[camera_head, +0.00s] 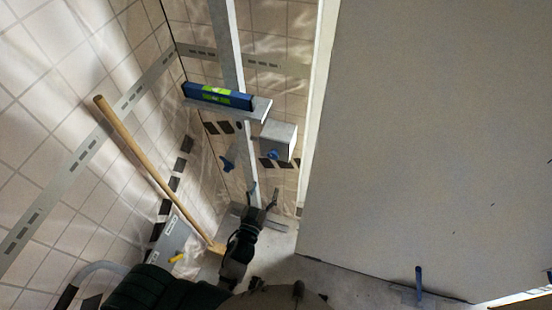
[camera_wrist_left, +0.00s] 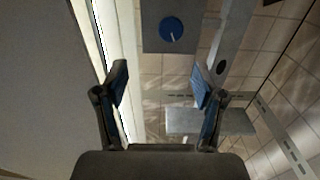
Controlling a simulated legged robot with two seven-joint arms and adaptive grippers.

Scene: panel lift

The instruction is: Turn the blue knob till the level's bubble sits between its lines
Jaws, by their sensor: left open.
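The blue level (camera_head: 232,99) with its bright green vial lies on a grey ledge (camera_head: 262,108) in the head view. The bubble and lines are too small to make out. A grey box (camera_head: 280,136) is to the right below it, with the blue knob (camera_head: 272,154) at its lower side. In the left wrist view the round knob (camera_wrist_left: 171,29) with a white mark shows on the box's grey face, beyond my fingertips. My left gripper (camera_head: 262,191) is open and empty, below the knob and apart from it; its fingers also show in the wrist view (camera_wrist_left: 162,82). My right gripper is out of view.
A large grey panel (camera_head: 430,140) fills the right side. A metal upright (camera_head: 232,60) stands behind the ledge. Another blue part (camera_head: 229,161) is left of the knob. A wooden handle (camera_head: 150,165) leans at left. A blue peg (camera_head: 419,283) stands at lower right.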

